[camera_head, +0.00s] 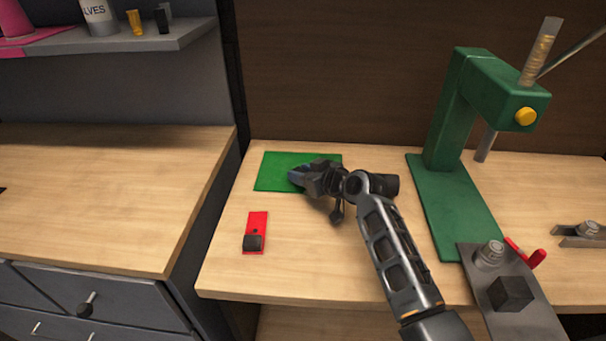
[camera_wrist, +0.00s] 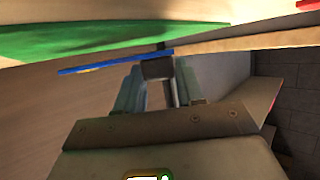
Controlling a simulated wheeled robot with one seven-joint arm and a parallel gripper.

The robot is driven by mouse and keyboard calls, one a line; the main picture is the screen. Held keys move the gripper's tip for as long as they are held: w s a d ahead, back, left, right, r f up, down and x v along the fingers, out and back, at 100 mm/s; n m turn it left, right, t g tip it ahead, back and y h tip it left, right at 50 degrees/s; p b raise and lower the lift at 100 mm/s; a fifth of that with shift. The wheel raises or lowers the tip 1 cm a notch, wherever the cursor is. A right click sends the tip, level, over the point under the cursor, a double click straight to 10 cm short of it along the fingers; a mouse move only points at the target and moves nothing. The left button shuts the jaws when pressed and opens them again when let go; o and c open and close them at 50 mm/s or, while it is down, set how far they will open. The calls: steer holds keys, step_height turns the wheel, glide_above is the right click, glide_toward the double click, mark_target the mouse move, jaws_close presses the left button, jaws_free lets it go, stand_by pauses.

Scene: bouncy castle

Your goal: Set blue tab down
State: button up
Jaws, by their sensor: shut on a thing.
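My gripper (camera_head: 312,178) is over the right part of the green mat (camera_head: 272,168) on the workbench. In the wrist view, my gripper (camera_wrist: 158,78) is shut on a dark block that sits on a thin blue strip, the blue tab (camera_wrist: 95,68). In the head view only a small bluish bit shows at the gripper's tip, and the rest is hidden by the gripper. The green mat (camera_wrist: 100,38) shows beyond the tab in the wrist view. I cannot tell whether the tab touches the mat.
A red tab (camera_head: 257,222) with a black block lies in front of the mat. A green press (camera_head: 460,180) stands to the right. A metal plate (camera_head: 520,315) with a dark block is at the front right. Bare bench lies left of the red tab.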

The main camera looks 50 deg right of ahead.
steer(key=o, duration=1.1)
steer(key=shift+s+f, duration=0.1)
steer(key=shift+f, duration=0.15)
steer(key=shift+r+p, duration=0.6)
steer(key=shift+p, duration=0.1)
steer(key=b+v, duration=0.1)
steer(key=v, duration=1.1)
steer(key=shift+r, duration=0.1)
